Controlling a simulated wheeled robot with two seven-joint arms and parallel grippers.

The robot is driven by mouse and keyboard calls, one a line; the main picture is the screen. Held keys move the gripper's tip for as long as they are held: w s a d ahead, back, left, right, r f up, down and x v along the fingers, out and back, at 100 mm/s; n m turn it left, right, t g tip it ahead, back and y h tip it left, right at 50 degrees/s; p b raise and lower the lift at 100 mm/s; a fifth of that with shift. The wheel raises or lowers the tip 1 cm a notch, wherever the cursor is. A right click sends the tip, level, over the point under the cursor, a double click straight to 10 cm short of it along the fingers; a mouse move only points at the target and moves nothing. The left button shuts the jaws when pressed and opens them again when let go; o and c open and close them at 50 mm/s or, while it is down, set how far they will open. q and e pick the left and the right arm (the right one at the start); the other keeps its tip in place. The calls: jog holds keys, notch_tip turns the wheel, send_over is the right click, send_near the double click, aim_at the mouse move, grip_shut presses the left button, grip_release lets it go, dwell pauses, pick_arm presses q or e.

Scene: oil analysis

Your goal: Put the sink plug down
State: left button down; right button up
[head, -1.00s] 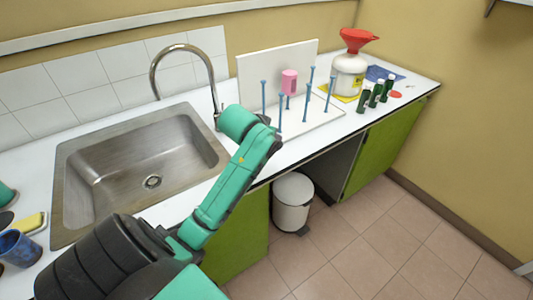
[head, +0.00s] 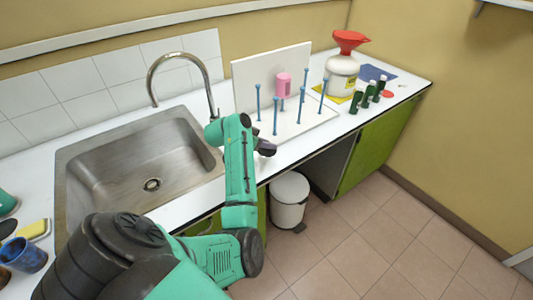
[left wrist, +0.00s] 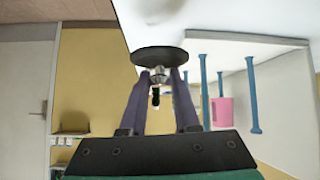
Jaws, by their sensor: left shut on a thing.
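The sink plug (left wrist: 160,55) is a dark round disc with a metal knob, clear in the left wrist view. My left gripper (left wrist: 158,77) is shut on the knob, with a finger on each side. In the head view my left gripper (head: 262,147) is at the counter's front edge, right of the sink (head: 85,195) and in front of the white peg rack. The plug is hard to make out there. I cannot tell whether the disc touches the white counter (head: 190,214). The sink is empty and its drain (head: 152,184) is uncovered. My right gripper is not in view.
A peg rack (head: 292,128) with blue pegs holds a pink cup (head: 284,86). A white bottle with a red funnel (head: 341,75) and dark green vials (head: 356,102) stand farther right. A blue cup (head: 24,255) and sponge (head: 35,230) are left. A bin (head: 289,200) stands below.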

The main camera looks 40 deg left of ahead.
pick_arm(q)
jog(key=shift+f, duration=3.2)
jog(key=c, duration=0.6)
grip_release()
jog(key=shift+r, duration=0.1)
jog(key=shift+c, duration=0.2)
jog(key=shift+s+r, duration=0.1)
jog(key=shift+r, duration=0.1)
jog(key=v, duration=1.1)
jog(key=shift+s+r+b, duration=0.2)
jog(key=shift+s+b, duration=0.05)
jog(key=shift+b, duration=0.15)
